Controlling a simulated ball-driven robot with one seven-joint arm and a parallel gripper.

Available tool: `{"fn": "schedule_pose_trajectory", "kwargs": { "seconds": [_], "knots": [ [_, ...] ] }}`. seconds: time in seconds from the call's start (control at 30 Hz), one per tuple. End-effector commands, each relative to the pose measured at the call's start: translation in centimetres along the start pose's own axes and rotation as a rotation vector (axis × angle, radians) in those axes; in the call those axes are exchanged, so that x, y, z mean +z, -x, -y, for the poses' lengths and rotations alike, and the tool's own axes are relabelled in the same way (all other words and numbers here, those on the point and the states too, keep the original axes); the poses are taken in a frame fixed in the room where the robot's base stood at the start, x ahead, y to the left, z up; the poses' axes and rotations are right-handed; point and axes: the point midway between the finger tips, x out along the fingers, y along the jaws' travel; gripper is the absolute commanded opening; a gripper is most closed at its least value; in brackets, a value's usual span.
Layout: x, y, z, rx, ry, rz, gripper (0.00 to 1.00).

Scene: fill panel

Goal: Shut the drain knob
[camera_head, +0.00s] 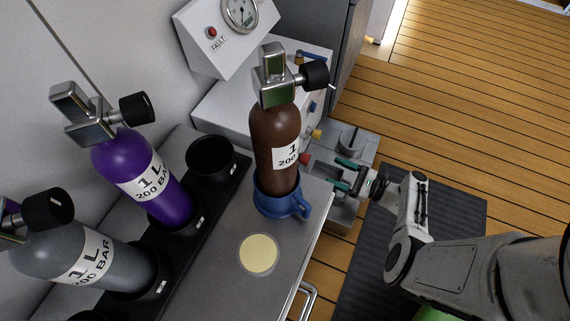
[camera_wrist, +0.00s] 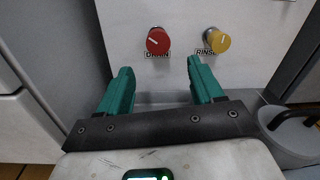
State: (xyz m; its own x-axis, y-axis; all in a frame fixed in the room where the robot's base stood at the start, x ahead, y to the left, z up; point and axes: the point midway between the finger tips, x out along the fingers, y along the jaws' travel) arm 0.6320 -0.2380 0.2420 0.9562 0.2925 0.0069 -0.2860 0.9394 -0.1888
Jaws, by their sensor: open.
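The red drain knob (camera_wrist: 158,40) is on a white panel (camera_wrist: 185,75) in the wrist view, above a label that reads DRAIN. A short white mark slants across its face. In the head view the drain knob (camera_head: 305,159) shows small, left of my gripper (camera_head: 341,174). My gripper also shows in the wrist view (camera_wrist: 160,68), with its two green fingers apart and nothing between them. The fingers point at the panel, and the knob lies ahead of the gap between them, apart from both tips.
A yellow rinse knob (camera_wrist: 218,41) is right of the drain knob, close beyond the right finger. In the head view a brown cylinder (camera_head: 276,140) stands in a blue holder (camera_head: 274,201) left of my gripper. A purple cylinder (camera_head: 150,190) and grey cylinder (camera_head: 75,260) stand in a black rack.

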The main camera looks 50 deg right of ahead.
Motion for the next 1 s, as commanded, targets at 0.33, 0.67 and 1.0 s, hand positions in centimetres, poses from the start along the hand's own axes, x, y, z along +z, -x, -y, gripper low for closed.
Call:
{"fn": "schedule_pose_trajectory", "kwargs": {
  "seconds": [0.33,0.67,1.0],
  "knots": [
    [-0.1,-2.8,0.2,-0.003,-0.01,-0.008,0.66],
    [-0.2,-8.5,0.3,-0.005,-0.009,-0.007,0.66],
    [-0.1,-10.5,0.4,-0.008,-0.01,-0.009,0.66]
  ]
}}
